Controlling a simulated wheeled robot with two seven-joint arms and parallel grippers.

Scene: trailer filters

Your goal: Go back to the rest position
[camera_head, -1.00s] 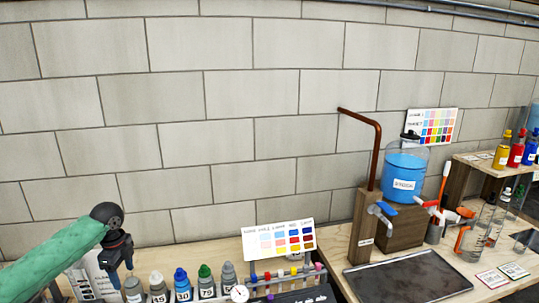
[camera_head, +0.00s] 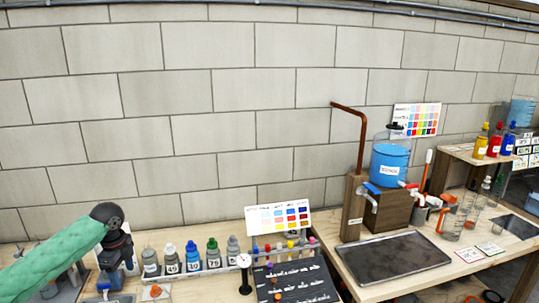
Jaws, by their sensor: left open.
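My left arm, in a green sleeve, comes in from the left in the head view. Its gripper (camera_head: 112,285) hangs down over the left end of the bench, beside the row of grey bottles. The gripper is small here and partly dark, and I see nothing held in it. My right gripper is not in view.
Several grey bottles with coloured caps (camera_head: 193,254) stand right of the left gripper, near a dial gauge (camera_head: 244,262) and a black board (camera_head: 294,281). A dark tray (camera_head: 392,257), a blue-filled container (camera_head: 390,165) and a copper pipe (camera_head: 363,135) are farther right.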

